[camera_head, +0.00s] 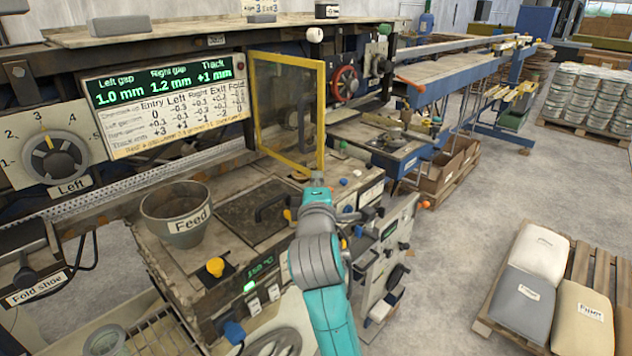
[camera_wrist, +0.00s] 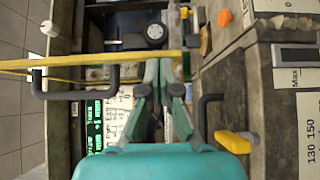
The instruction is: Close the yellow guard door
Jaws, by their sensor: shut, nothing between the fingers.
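The yellow guard door (camera_head: 321,115) is an upright yellow frame with a clear pane, right of the display. It seems to stand out at an angle from the machine front. In the wrist view a yellow bar of it (camera_wrist: 60,61) crosses near my fingertips. My gripper (camera_head: 317,180) is at the door's lower right corner in the head view, partly hidden by my own wrist. In the wrist view my teal fingers (camera_wrist: 158,75) are closed together and empty. I cannot tell whether they touch the bar.
A grey Feed cup (camera_head: 178,213), a hatch with a black handle (camera_head: 271,207) and a yellow knob (camera_head: 215,267) are on the worktop. A display (camera_head: 165,105) stands left of the door, a red handwheel (camera_head: 345,85) behind it. Open floor lies to the right, with pallets.

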